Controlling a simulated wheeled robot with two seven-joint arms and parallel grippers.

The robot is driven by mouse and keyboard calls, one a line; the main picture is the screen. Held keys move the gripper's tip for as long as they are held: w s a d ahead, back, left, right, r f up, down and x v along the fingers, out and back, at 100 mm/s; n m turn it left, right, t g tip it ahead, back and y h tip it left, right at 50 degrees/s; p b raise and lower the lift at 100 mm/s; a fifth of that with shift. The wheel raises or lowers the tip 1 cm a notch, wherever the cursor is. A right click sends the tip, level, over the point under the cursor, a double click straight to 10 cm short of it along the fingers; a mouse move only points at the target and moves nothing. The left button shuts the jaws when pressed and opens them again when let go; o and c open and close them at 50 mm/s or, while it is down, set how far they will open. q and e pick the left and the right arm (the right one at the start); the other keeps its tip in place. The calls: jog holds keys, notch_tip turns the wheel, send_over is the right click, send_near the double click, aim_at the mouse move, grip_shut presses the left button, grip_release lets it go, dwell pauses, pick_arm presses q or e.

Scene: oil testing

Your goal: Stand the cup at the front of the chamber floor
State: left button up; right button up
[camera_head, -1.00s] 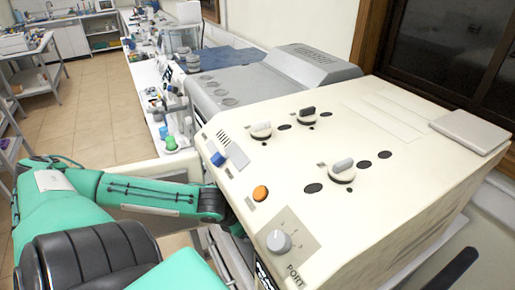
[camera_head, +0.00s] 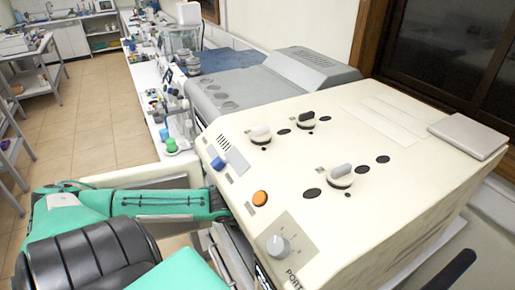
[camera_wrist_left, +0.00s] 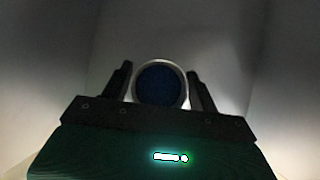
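In the left wrist view, the cup (camera_wrist_left: 160,84) shows as a round pale rim around a dark blue inside, seen from its open end. My left gripper (camera_wrist_left: 160,88) has one black finger on each side of the cup, close against its rim. Dim pale walls of the chamber (camera_wrist_left: 50,70) surround the gripper. Whether the cup's base touches the chamber floor cannot be told. In the head view, my left arm reaches into the cream machine's front side, and its gripper and the cup are hidden by the machine. My right gripper is not in view.
A grey machine (camera_head: 235,92) and a crowded bench stand behind. Open tiled floor (camera_head: 95,110) lies at left.

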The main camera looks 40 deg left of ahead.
pick_arm(q)
jog(key=shift+o, duration=0.9)
jog(key=shift+r, duration=0.1)
